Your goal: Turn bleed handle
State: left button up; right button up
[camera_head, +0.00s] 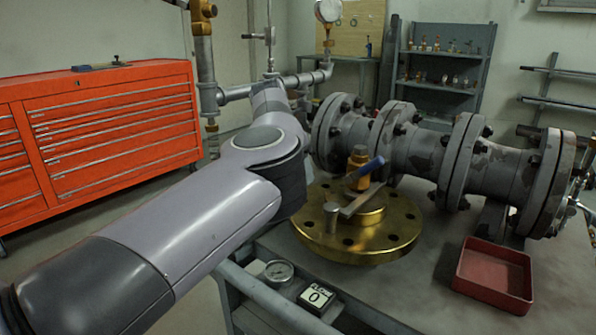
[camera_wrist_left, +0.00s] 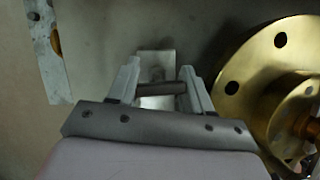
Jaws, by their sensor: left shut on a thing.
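In the left wrist view my left gripper (camera_wrist_left: 160,86) has its two fingers closed on the ends of a short dark bar (camera_wrist_left: 161,88). The bar lies across a pale plate (camera_wrist_left: 155,62); I cannot tell for sure that it is the bleed handle. In the head view my left arm comes in from the lower left and hides its own gripper and the bar. My right gripper is in neither view.
The brass flange also fills the right side of the left wrist view (camera_wrist_left: 270,70), close to my gripper. A grey flanged pipe (camera_head: 415,145) runs behind it. A red tray (camera_head: 495,275) and a round gauge (camera_head: 279,270) are nearby. A red tool cabinet (camera_head: 110,130) stands left.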

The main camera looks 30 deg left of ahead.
pick_arm(q)
jog(key=shift+s, duration=0.1)
dwell(0.4)
jog(key=o, duration=1)
jog(key=shift+v, duration=3.55)
jog(key=shift+a, duration=0.1)
